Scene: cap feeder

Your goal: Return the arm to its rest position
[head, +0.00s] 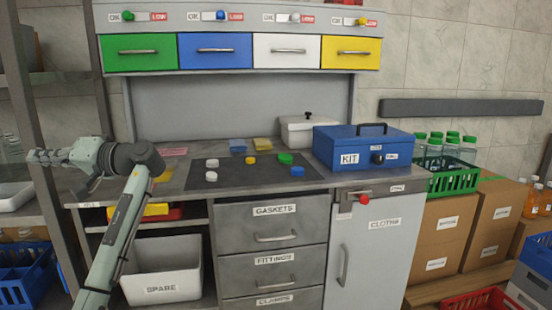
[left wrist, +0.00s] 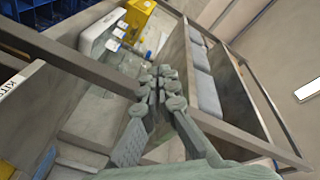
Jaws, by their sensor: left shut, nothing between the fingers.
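My left arm comes in from the lower left in the head view. Its gripper (head: 40,157) is at the left, in front of the shelving and left of the workbench, pointing left. It is shut and empty, clear of the bench top. In the left wrist view the shut fingers (left wrist: 158,85) show in the middle, with shelving beyond them. My right arm and gripper are not in view.
The workbench (head: 200,178) holds several caps, a blue KIT box (head: 350,148) and a white lidded container (head: 298,135). A SPARE bin (head: 162,275) sits below. Metal shelving (head: 45,115) stands at the left. Cardboard boxes (head: 442,240) stand at the right.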

